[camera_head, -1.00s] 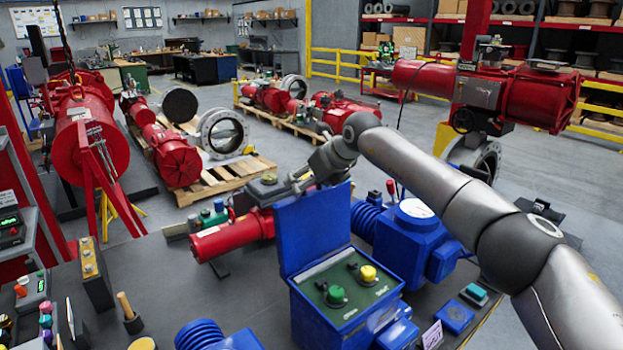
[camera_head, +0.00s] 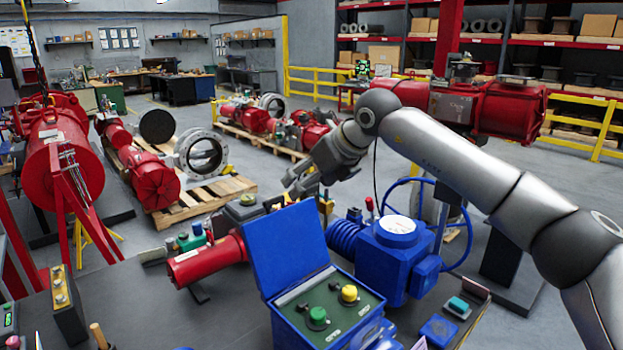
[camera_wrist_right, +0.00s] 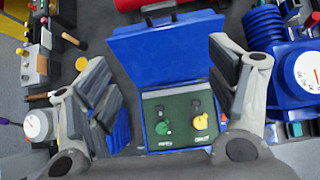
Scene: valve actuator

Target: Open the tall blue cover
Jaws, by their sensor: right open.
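The tall blue cover (camera_head: 286,248) stands upright, hinged at the back of a blue control box (camera_head: 290,319). The box's dark green panel shows, with a green knob (camera_head: 317,317) and a yellow knob (camera_head: 348,293). My right gripper (camera_head: 300,184) is above and behind the cover in the head view, apart from it. In the right wrist view its fingers are spread wide and empty, with the raised cover (camera_wrist_right: 168,52) and the panel (camera_wrist_right: 180,118) between and beyond them. My left gripper is not in view.
A blue actuator with a white dial (camera_head: 397,231) and a handwheel stands right of the box. A red cylinder (camera_head: 207,260) lies to the left behind it. A small black block (camera_head: 67,302) stands at the left of the dark bench.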

